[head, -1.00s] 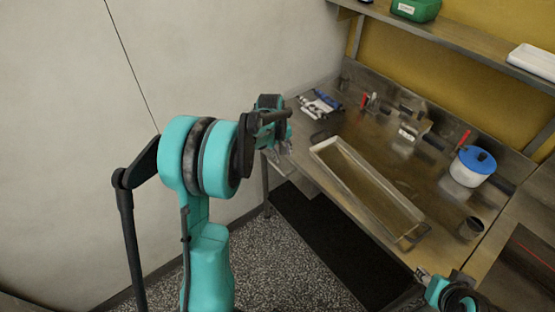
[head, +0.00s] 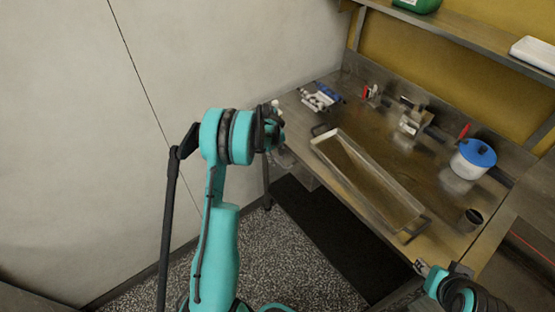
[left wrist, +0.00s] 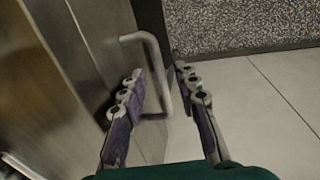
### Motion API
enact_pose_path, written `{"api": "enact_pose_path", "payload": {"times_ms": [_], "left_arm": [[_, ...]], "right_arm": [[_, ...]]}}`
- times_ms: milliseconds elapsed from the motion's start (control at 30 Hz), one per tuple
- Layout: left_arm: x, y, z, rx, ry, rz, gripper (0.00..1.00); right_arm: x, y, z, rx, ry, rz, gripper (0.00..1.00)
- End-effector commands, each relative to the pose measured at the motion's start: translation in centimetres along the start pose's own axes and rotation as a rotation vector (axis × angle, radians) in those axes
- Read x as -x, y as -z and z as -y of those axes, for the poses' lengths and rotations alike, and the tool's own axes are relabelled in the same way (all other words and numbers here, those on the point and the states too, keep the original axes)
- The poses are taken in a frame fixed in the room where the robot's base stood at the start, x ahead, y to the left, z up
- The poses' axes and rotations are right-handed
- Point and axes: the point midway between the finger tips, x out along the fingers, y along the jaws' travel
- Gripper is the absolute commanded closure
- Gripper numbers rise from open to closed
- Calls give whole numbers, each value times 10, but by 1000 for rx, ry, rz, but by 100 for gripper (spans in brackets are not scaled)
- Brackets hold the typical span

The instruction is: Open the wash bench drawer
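In the left wrist view, a bent grey metal bar handle (left wrist: 155,62) stands out from a brushed metal front (left wrist: 70,60), which looks like the drawer front. My left gripper (left wrist: 160,82) is open. Its two fingers lie on either side of the bar, with a visible gap to the right finger; whether the left finger touches cannot be told. In the head view my left gripper (head: 281,151) is at the bench's near left end, partly hidden by its own wrist. My right gripper (head: 420,267) is by the bench's front edge, too small to judge its opening.
The metal bench (head: 395,165) carries a long shallow tray (head: 408,213), a blue-lidded pot (head: 472,160), a dark cup (head: 470,221) and small tools. A shelf (head: 450,35) hangs above. A dark mat (head: 335,240) lies on the speckled floor. A pale wall (head: 80,130) stands at left.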

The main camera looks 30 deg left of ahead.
Motion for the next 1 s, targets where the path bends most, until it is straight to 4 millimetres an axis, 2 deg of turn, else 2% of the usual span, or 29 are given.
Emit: {"api": "enact_pose_path", "payload": {"times_ms": [233,333,367,633,767,867,1000], "left_arm": [[-1,0,0,0,0,0,69],[-1,0,0,0,0,0,96],[0,0,0,0,0,0,100],[0,0,1,0,0,0,100],[1,0,8,1,0,0,100],[3,0,20,2,0,0,100],[7,0,48,4,0,0,100]], "right_arm": [[0,0,0,0,0,0,60],[0,0,0,0,0,0,60],[0,0,0,0,0,0,60],[0,0,0,0,0,0,60],[-1,-1,0,0,0,0,60],[-3,-2,0,0,0,0,60],[-6,-4,0,0,0,0,60]]}}
